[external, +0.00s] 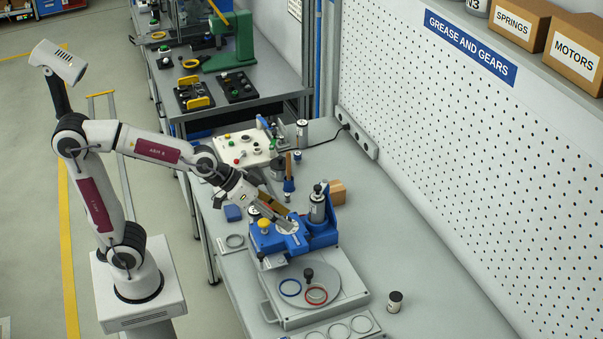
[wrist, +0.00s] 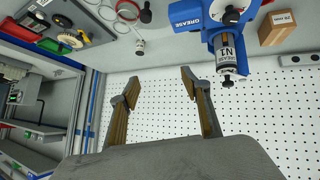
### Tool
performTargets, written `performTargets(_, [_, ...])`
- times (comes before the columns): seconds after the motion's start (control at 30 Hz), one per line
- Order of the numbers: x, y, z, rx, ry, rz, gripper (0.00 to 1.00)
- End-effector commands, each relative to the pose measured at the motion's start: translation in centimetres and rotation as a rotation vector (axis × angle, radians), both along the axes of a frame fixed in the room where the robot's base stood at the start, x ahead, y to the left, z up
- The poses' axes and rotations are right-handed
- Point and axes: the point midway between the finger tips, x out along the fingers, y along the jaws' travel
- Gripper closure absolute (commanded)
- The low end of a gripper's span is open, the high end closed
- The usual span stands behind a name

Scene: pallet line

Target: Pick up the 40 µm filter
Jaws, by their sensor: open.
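No label reading 40 µm can be made out in either view. My gripper (external: 286,212) is over the blue grease station (external: 322,234), seen from the side.
A canister marked N1 (wrist: 226,52) sits in the grease station. A round plate (external: 325,275) carries a blue ring (external: 290,288), a red ring (external: 317,295) and a black knob. A cardboard box (external: 337,193) stands behind. The pegboard (external: 440,130) borders the bench; bench around the lone canister is clear.

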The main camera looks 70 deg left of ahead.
Motion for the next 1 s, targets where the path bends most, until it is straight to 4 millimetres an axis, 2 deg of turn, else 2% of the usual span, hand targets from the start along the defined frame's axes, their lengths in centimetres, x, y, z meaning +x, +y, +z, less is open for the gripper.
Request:
performTargets(0.2, [4.5,-3.6,-0.5,-0.036,-0.053,-0.005,0.53])
performTargets(0.57, [10.9,-9.1,-2.3,-0.069,-0.141,0.020,0.53])
performTargets(1.0, [16.7,-15.0,-7.1,-0.057,-0.232,0.090,0.53])
